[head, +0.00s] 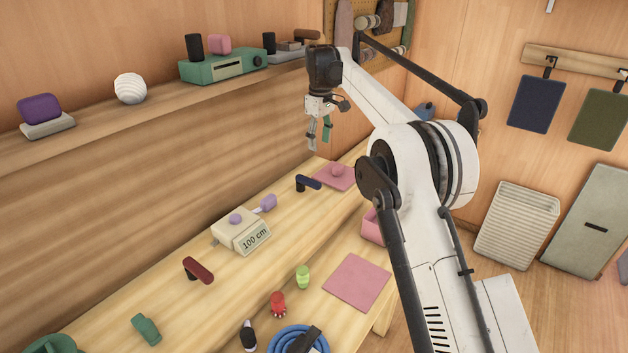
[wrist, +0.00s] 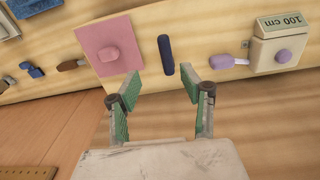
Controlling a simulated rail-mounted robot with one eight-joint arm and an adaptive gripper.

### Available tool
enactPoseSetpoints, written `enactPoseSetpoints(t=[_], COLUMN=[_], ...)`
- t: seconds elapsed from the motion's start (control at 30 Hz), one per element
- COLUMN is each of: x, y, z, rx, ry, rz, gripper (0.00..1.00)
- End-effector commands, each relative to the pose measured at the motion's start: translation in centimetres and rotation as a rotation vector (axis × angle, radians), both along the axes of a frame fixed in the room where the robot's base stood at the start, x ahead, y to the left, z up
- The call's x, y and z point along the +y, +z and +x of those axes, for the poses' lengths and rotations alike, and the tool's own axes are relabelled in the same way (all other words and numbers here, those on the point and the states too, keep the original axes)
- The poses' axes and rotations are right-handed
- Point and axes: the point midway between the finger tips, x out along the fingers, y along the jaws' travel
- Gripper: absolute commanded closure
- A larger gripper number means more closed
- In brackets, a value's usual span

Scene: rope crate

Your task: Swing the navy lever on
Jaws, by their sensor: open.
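The navy lever (head: 309,182) stands on the wooden bench, its handle on a short dark post, between the pink mat and the box marked 100 cm. In the wrist view the navy lever (wrist: 166,55) is a dark upright bar just beyond my fingertips, between their lines. My gripper (head: 319,141) hangs above the bench, well clear of the lever, with its fingers pointing down. In the wrist view my gripper (wrist: 160,77) shows two green-padded fingers spread apart with nothing between them.
A pink mat (head: 325,181) with a round pink piece lies beside the lever. The beige box (head: 228,233) has purple knobs. A dark red lever (head: 200,270) and a green one (head: 146,330) stand nearer. A shelf (head: 150,118) with several items runs along the wall.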

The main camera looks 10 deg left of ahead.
Motion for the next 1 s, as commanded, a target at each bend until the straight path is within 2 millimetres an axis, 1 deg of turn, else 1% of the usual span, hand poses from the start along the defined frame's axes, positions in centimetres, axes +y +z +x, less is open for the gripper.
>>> enactPoseSetpoints(t=[0.03,0.1,0.2,0.37,0.47,0.57,0.9,1.0], x=[0.6,1.2,1.7,1.8,1.8,1.8,1.8,1.8], y=[-0.6,-1.3,-1.9,-2.7,-3.8,-5.4,-11.7,-13.2], z=[0.2,0.3,0.4,0.4,0.4,0.4,0.4,0.4], rx=[0.007,0.016,0.021,0.025,0.024,0.024,0.024,0.024], ry=[0.014,0.031,0.043,0.048,0.048,0.047,0.047,0.047], rz=[-0.003,-0.007,-0.009,-0.01,-0.01,-0.01,-0.01,-0.01], gripper=[0.59,0.59,0.59,0.59,0.59,0.59,0.59,0.59])
